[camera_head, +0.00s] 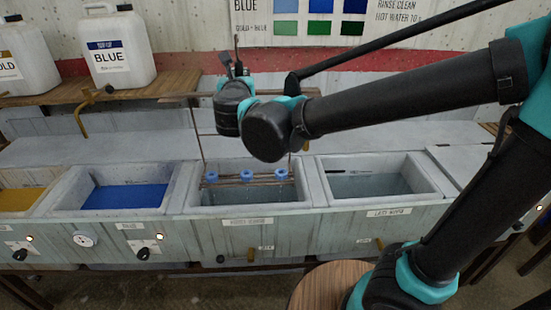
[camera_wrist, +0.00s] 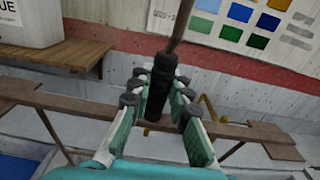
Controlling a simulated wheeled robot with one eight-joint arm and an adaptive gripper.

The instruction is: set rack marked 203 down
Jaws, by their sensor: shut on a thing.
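The rack is a brown crossbar (camera_wrist: 85,104) with wide end plates, thin hanging rods and lower bars (camera_head: 225,183) carrying blue round pieces (camera_head: 246,175). A dark upright handle (camera_wrist: 158,88) rises from its middle. My gripper (camera_wrist: 160,95) is shut on this handle, one finger each side; in the head view my gripper (camera_head: 230,86) hides part of the crossbar. The rack hangs upright, with its lower bars within the opening of the third tub (camera_head: 188,195), which holds clear liquid. I cannot tell whether the rack touches liquid or rests on anything. No 203 mark is readable.
A blue-filled tub (camera_head: 125,196) and a yellow tub (camera_head: 22,199) stand left, another clear tub (camera_head: 372,185) right. White jugs (camera_head: 118,48) sit on a wooden shelf behind. A brass spout (camera_head: 82,115) sticks out left. A colour chart (camera_head: 320,15) hangs on the wall.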

